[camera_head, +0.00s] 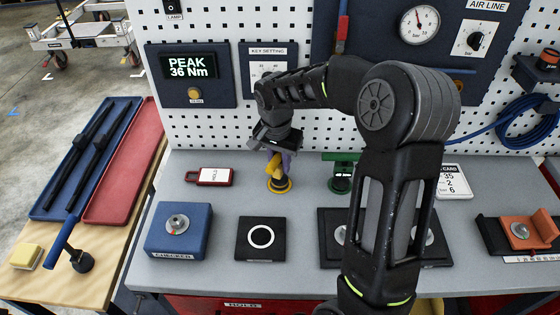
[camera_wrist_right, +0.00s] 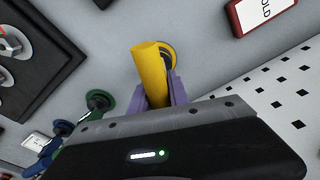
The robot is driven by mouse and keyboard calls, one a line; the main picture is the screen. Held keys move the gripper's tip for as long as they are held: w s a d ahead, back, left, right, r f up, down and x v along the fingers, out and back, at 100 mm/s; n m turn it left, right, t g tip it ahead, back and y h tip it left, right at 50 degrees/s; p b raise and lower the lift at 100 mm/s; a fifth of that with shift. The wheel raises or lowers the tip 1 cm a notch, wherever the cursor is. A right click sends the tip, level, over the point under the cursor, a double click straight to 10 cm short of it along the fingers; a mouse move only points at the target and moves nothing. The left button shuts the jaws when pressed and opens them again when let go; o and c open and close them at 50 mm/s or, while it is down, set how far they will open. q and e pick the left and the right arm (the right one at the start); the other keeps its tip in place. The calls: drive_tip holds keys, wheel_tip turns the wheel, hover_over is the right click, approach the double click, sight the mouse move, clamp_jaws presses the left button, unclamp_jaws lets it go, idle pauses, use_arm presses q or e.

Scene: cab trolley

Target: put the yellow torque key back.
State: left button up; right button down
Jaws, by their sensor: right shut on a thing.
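The yellow torque key (camera_head: 269,166) is near the back of the grey worktop, below the key setting sheet. A round yellow foot (camera_head: 279,185) shows on the worktop just under it. My right gripper (camera_head: 281,158) comes down from above, its purple fingers shut on the key. In the right wrist view, the yellow handle (camera_wrist_right: 150,75) lies between the purple fingers (camera_wrist_right: 158,95), and the round foot shows just behind it. I cannot tell whether the key rests on the worktop or hangs slightly above it. My left gripper is not in view.
A green key (camera_head: 342,172) stands to the right, a red-framed tag (camera_head: 210,177) lies to the left. The blue checker block (camera_head: 179,230) and black ring pad (camera_head: 261,239) are in front. The pegboard (camera_head: 215,125) rises behind.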

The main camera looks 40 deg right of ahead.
drive_tip(key=shift+f, duration=0.1)
drive_tip(key=c, duration=1.3)
unclamp_jaws()
drive_tip(key=shift+o, duration=0.2)
drive_tip(key=r, duration=0.4)
drive_tip(key=a+r+b, duration=0.1)
drive_tip(key=r, duration=0.7)
drive_tip(key=shift+s+a+r, duration=0.15)
drive_tip(key=shift+s, duration=0.25)
